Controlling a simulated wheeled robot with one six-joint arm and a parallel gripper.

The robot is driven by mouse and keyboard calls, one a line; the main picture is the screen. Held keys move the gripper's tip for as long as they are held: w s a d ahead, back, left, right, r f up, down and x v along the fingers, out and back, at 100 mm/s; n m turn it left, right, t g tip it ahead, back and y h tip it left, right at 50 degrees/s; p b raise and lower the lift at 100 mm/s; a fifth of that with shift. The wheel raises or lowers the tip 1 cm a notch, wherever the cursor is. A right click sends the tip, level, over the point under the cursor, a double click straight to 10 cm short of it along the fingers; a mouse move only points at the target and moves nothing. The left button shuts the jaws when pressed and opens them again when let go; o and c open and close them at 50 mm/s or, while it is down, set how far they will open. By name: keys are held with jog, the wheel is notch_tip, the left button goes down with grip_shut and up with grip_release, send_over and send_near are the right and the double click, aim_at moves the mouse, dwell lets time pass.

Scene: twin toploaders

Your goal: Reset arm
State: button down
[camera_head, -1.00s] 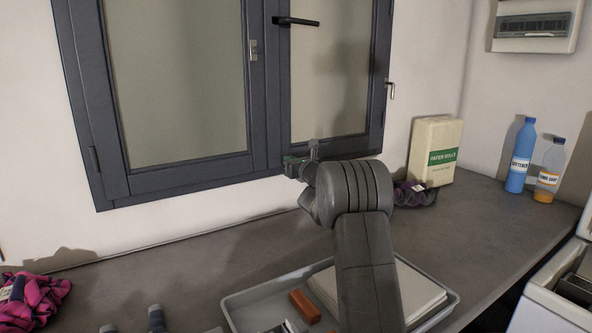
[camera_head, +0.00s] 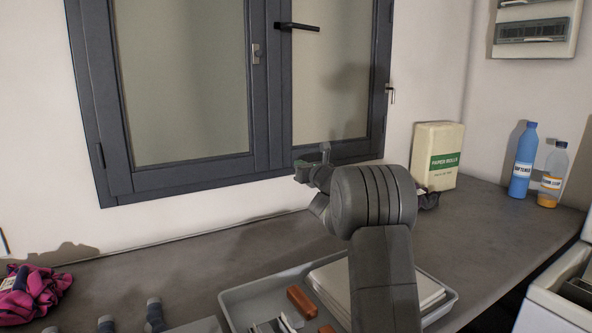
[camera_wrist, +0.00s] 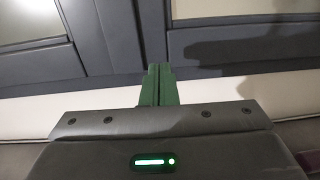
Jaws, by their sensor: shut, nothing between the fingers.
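My arm rises in the middle of the head view, in front of the window and above the grey counter (camera_head: 225,265). My gripper (camera_head: 318,155) is at its upper left end, near the lower edge of the window frame. In the wrist view my gripper (camera_wrist: 158,72) shows its two green fingers together, with nothing between them. Beyond them are the dark window frame (camera_wrist: 225,50) and the pale wall. My arm hides part of the counter and of the tray behind it.
A grey tray (camera_head: 235,298) with a brown block (camera_head: 301,302) and a white stack lies below my arm. Pink cloth (camera_head: 30,295) is at left. A paper box (camera_head: 437,155), blue bottle (camera_head: 523,160) and clear bottle (camera_head: 552,175) stand at right.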

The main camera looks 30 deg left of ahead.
aim_at(288, 159)
jog(key=b+v, duration=0.1)
jog(key=v, duration=0.7)
jog(key=shift+w+f+b, duration=0.2)
jog(key=shift+f+b, duration=0.1)
jog(key=shift+b, duration=0.05)
jog(key=p+x, duration=0.1)
jog(key=x, duration=0.3)
jog(key=p+x, duration=0.1)
jog(key=x, duration=0.3)
jog(key=p+x, duration=0.2)
jog(key=x, duration=0.3)
jog(key=shift+s+a, duration=0.3)
jog(key=shift+d, duration=0.1)
